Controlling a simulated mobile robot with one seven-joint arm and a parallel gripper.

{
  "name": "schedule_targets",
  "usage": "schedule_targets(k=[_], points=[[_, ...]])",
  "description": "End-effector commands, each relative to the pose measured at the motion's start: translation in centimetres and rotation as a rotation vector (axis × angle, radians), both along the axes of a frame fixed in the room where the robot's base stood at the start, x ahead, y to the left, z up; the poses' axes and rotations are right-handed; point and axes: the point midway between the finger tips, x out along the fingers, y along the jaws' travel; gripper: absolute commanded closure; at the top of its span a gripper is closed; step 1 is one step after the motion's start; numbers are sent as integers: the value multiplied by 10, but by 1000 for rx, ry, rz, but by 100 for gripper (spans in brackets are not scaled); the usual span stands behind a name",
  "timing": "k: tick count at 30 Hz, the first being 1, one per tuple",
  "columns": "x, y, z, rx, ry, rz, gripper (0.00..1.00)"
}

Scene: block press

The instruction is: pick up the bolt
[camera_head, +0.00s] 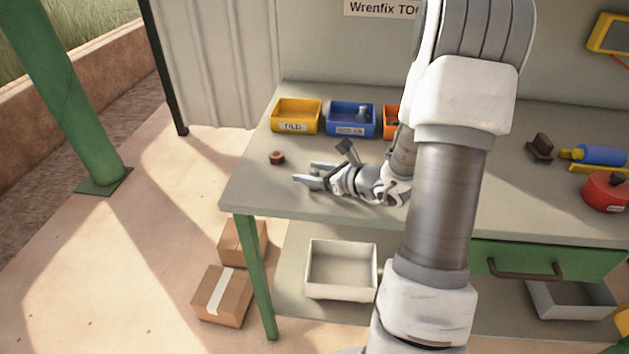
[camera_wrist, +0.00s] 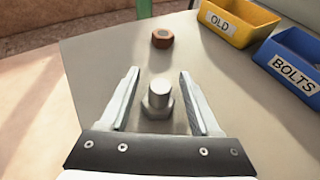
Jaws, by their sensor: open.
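The bolt (camera_wrist: 158,97) is silver-grey with a hexagonal base and a round top. In the wrist view it stands on the bench between the two fingers of my gripper (camera_wrist: 160,74), with a gap showing on both sides. My gripper is open, and it also shows in the head view (camera_head: 311,172), low over the left part of the bench. I cannot make out this bolt in the head view, where the fingers seem to hide it.
A brown nut (camera_wrist: 162,38) lies on the bench (camera_head: 258,193) beyond my fingertips. A yellow bin (camera_head: 296,128) labelled OLD and a blue bin (camera_head: 350,131) labelled BOLTS stand behind, with an orange bin (camera_head: 391,132) beside them. A red round container (camera_head: 606,194) sits far right.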

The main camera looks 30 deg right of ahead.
Motion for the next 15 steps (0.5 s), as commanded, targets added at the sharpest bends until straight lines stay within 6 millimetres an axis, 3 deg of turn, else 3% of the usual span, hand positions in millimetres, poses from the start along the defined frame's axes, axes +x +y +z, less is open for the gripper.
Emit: schedule_targets(k=[4, 11, 15], points=[[18, 7, -9, 0, 0, 1, 36], [20, 8, -9, -1, 0, 0, 36], [20, 8, -9, -1, 0, 0, 62]])
